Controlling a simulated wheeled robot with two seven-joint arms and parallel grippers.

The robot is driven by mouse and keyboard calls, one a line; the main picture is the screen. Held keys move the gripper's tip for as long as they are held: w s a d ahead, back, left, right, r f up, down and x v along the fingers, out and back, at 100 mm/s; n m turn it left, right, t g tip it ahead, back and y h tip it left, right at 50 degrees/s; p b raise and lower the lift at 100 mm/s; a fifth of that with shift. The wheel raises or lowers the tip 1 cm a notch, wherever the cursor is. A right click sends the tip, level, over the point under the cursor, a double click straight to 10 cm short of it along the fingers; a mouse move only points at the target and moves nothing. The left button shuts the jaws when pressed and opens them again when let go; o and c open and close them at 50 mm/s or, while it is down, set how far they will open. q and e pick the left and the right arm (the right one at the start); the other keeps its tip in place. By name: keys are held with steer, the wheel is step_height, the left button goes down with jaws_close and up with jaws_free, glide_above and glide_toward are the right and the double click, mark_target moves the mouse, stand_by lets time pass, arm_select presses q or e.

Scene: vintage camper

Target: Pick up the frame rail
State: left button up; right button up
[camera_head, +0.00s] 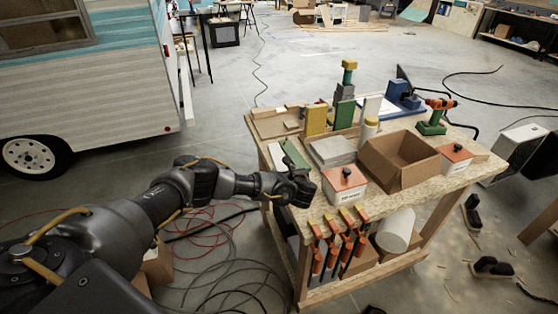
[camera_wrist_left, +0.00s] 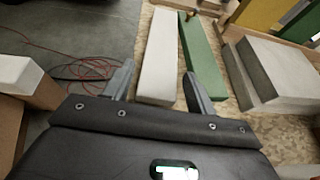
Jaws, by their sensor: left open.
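A long pale bar (camera_wrist_left: 160,55), which looks like the frame rail, lies on the workbench (camera_head: 405,205) near its left edge. A long green bar (camera_wrist_left: 207,62) lies just right of it, and it also shows in the head view (camera_head: 294,154). In the wrist view my left gripper (camera_wrist_left: 160,88) is open, with the near part of the pale bar between its fingers. The right finger is by the near end of the green bar. I cannot tell whether either finger touches a bar. In the head view my left gripper (camera_head: 298,190) is over the bench's left edge. My right gripper is out of view.
Grey slabs (camera_head: 332,151), an orange-lidded box (camera_head: 344,184) and an open cardboard box (camera_head: 398,160) crowd the bench right of the bars. Orange-handled clamps (camera_head: 334,247) hang on its front. Cables (camera_head: 225,255) lie on the floor at left.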

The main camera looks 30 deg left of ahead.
mark_target(282, 165)
arm_select(q)
steer(key=shift+p+x, duration=0.4)
steer(key=shift+x, duration=1.75)
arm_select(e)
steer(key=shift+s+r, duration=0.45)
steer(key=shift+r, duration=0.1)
arm_select(q)
steer(key=shift+c, duration=0.2)
steer(key=c, duration=0.8)
steer(key=shift+o, duration=0.2)
steer(key=shift+w, duration=0.1)
